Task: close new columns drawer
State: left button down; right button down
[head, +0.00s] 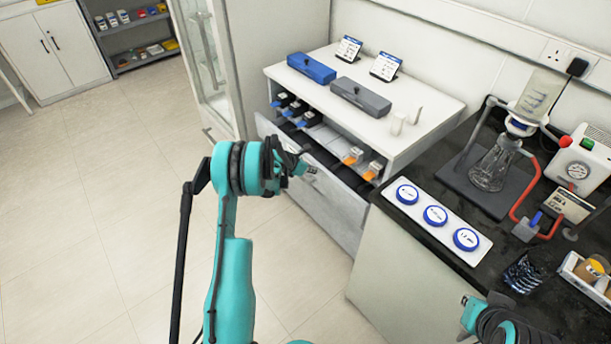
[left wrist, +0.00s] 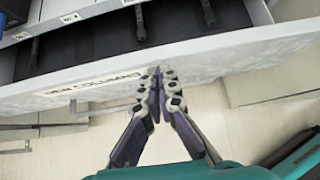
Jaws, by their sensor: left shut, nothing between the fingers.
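The drawer (head: 345,209) of the white cabinet stands pulled out in the head view, its grey front facing the floor. The left wrist view shows its pale front panel (left wrist: 222,62) with a partly legible label (left wrist: 92,84) and a bar handle. Dark compartments with black rods lie inside it. My left gripper (head: 303,160) is at the outer side of the drawer front. In the left wrist view its fingertips (left wrist: 162,73) are together and empty, at or just before the panel beside the label; contact is unclear. My right arm shows only partly at the lower right, its fingers unseen.
Columns with orange and blue tips sit on the shelf above the drawer. A blue box (head: 311,68) and a grey box (head: 360,95) are on the cabinet top. The black bench at right holds a flask (head: 492,165) and blue-lidded discs (head: 436,215). Floor at left is clear.

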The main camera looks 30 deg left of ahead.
pick_arm(q)
jog(key=shift+w+d, duration=0.1)
jog(key=shift+w, duration=0.2)
